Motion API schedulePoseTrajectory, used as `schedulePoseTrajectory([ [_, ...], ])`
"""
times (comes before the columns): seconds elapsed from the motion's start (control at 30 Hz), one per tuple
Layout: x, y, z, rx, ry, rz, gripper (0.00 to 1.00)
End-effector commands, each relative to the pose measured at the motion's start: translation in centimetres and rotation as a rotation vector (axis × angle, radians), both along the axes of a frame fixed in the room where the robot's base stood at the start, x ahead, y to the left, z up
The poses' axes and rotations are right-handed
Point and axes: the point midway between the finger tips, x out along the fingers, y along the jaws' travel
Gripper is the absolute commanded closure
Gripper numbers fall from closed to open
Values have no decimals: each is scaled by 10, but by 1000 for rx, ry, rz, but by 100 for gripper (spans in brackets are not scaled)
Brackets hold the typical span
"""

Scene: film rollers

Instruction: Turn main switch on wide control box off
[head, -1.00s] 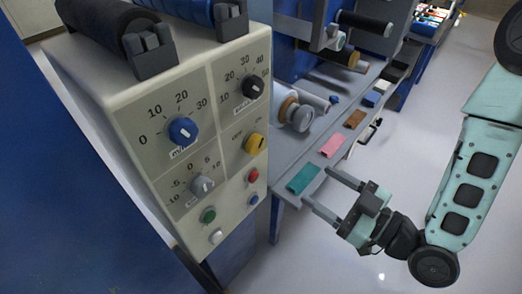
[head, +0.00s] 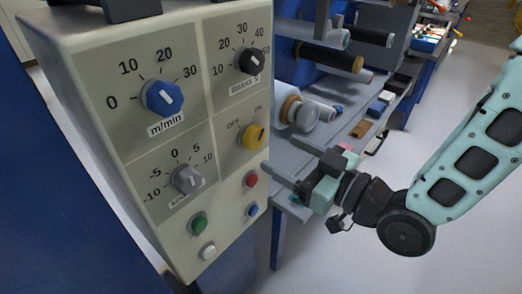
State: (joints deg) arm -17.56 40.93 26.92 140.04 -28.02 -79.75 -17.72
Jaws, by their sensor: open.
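The wide control box (head: 125,142) is beige and fills the left half of the head view. Its main switch (head: 252,136) is a yellow knob at the right of the panel, between the labels OFF and ON. The knob's pointer mark leans toward the upper right, on the ON side. My gripper (head: 278,158) is open, with two grey fingers pointing left toward the box. Its fingers are just right of the box's right edge, near the height of the yellow knob. I cannot tell if they touch anything.
Near the switch are a black knob (head: 251,61), a blue knob (head: 162,97), a grey knob (head: 187,179), a red button (head: 251,179), a blue button (head: 253,210), a green button (head: 198,224) and a white button (head: 207,251). Rollers (head: 330,57) stand behind. The floor at right is clear.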

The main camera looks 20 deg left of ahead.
Motion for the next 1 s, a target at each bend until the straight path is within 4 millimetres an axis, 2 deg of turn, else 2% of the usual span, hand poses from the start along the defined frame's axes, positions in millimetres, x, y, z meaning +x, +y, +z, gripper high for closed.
schedulePoseTrajectory([
  [0.1,9,23,3,3,-1,2,32],
  [0.3,21,51,3,2,-1,1,32],
  [0.5,25,63,2,0,1,0,32],
  [0.77,26,63,2,0,0,0,32],
  [0.8,26,63,2,0,0,0,38],
  [0.93,26,63,2,0,0,0,74],
  [1.0,26,63,2,0,0,0,77],
])
